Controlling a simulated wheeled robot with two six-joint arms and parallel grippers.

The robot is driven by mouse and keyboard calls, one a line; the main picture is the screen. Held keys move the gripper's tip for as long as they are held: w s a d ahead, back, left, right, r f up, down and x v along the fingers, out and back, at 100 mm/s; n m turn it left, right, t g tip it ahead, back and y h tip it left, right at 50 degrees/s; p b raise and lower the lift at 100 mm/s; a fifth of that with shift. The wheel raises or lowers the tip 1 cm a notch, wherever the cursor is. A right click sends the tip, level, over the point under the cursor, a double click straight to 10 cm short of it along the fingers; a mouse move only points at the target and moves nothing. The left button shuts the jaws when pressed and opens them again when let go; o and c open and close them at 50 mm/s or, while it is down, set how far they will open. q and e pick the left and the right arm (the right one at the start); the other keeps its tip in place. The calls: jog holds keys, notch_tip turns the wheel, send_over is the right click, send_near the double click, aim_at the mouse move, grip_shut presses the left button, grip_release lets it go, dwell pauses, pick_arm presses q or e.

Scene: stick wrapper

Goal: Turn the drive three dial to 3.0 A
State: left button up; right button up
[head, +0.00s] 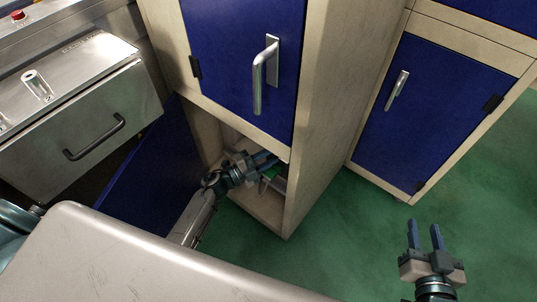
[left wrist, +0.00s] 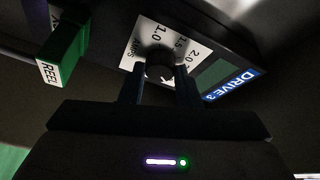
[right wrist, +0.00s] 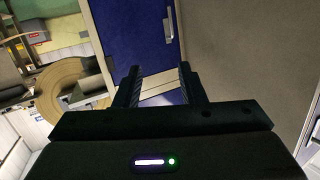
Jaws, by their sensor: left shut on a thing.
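The drive three dial (left wrist: 160,62) is a dark knob on a white scale plate (left wrist: 150,32) marked AMPS, with 1.0, 1.5 and 2.0 readable; the rest of the scale is hidden. A blue DRIVE 3 label (left wrist: 232,85) is beside it. My left gripper (left wrist: 160,75) is shut on the dial, one finger on each side. In the head view my left gripper (head: 268,163) reaches into the open lower compartment of the cabinet, and the dial is not visible there. My right gripper (head: 424,238) is open and empty, above the green floor at lower right.
A green block marked REEL (left wrist: 62,55) is close to the left finger side. The open blue lower door (head: 140,175) and the cabinet's side wall (head: 325,110) flank my left arm. A closed blue door (head: 245,60) is above. Green floor (head: 350,225) is clear around my right gripper.

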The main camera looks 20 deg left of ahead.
pick_arm(q)
jog(key=shift+m, duration=0.5)
pick_arm(e)
jog(key=shift+s+a+f+g, duration=0.15)
jog(key=shift+s+f+g, duration=0.5)
jog(key=shift+f, duration=0.35)
jog(key=shift+s+a+f+g, duration=0.1)
jog(key=shift+s+f+g, duration=0.55)
jog(key=shift+f, duration=0.3)
pick_arm(q)
jog(key=o, duration=1)
jog(key=shift+c, duration=0.2)
jog(key=r+v, duration=0.1)
jog(key=v, duration=0.9)
jog(key=shift+s+a+f+p, duration=0.25)
jog(key=shift+s+f+p, duration=0.05)
jog(key=shift+s, duration=0.05)
pick_arm(e)
jog(key=shift+s+f, duration=0.3)
jog(key=shift+f, duration=0.05)
jog(key=shift+w, duration=0.15)
